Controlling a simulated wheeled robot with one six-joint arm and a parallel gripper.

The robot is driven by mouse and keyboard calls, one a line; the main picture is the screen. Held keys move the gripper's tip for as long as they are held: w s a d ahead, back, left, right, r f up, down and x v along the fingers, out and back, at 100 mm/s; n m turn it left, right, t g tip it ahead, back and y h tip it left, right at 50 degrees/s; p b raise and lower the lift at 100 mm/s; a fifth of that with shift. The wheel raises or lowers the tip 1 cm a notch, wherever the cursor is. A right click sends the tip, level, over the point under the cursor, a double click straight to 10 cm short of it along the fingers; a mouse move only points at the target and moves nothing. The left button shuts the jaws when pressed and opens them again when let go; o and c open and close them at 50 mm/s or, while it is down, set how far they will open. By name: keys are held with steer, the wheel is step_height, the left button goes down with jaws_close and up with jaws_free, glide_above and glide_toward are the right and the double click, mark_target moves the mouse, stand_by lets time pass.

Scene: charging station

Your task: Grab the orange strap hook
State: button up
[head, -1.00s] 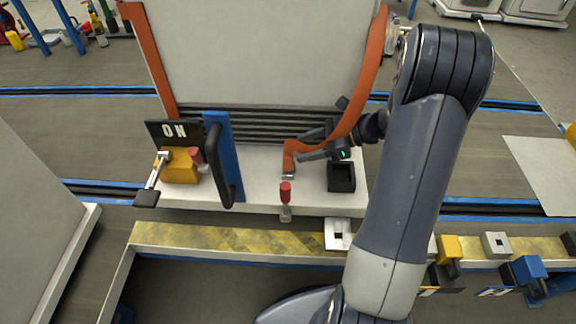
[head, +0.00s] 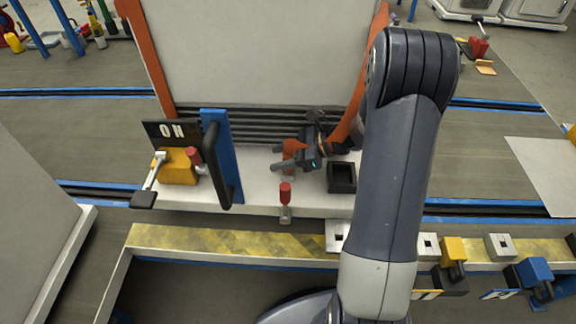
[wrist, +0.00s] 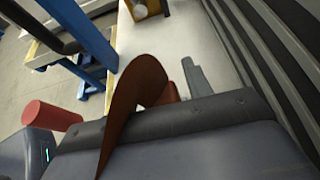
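The orange strap (head: 352,118) hangs down the right side of the large grey panel, and its lower end (head: 293,147) sits low over the white ledge. The metal hook at its tip is mostly hidden by my gripper. My gripper (head: 277,159) is at this lower end, its fingers pointing left and apart, with orange showing between and behind them. In the wrist view the strap (wrist: 138,88) curls up close across the gripper body. One grey finger (wrist: 194,76) shows to the right of it; the other finger is not clear there. I cannot tell whether the fingers touch the strap.
A red-topped peg (head: 285,194) stands just below my gripper, and a black open box (head: 341,178) is to its right. A blue post with a black handle (head: 219,160) and a yellow block (head: 178,168) stand left on the white ledge (head: 258,200).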

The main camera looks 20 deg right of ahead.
steer(key=c, duration=0.9)
steer(key=shift+r, duration=0.15)
steer(key=shift+c, duration=0.2)
